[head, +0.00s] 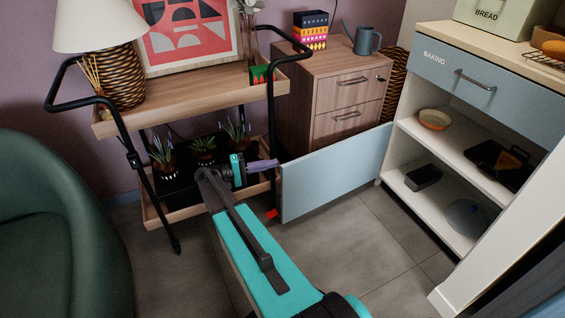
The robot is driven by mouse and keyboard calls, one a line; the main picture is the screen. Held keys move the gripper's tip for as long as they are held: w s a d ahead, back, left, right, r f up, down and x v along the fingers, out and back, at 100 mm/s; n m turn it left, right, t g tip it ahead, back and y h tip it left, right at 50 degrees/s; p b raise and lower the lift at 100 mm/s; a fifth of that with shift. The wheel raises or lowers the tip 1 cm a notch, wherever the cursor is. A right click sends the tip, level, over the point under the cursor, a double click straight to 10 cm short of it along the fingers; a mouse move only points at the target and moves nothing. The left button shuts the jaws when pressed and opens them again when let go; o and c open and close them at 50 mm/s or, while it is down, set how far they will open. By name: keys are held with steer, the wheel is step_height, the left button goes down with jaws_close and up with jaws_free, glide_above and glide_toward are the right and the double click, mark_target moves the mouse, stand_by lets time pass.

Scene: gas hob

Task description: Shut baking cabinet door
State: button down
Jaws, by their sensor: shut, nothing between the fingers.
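The baking cabinet (395,150) stands at the right, with the word BAKING on its blue drawer front (490,85). Its light blue door (335,172) is wide open, swung out to the left from the cabinet's left side. My gripper (275,164) is at the end of my teal and black arm, just left of the door's free edge. Its purple fingers look closed and hold nothing. I cannot tell whether they touch the door.
The open shelves hold an orange bowl (434,119), a dark loaf tin (423,177) and a dark tray (497,162). A wooden trolley (185,95) with plants stands behind my arm, beside a drawer unit (335,95). A green armchair (60,230) fills the left. Floor (385,235) before the cabinet is clear.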

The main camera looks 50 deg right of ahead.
steer(key=b+x, duration=0.3)
steer(key=x, duration=0.6)
steer(key=shift+s+d, duration=0.2)
steer(key=shift+d, duration=0.1)
steer(key=shift+s+a, duration=0.1)
steer(key=shift+s, duration=0.05)
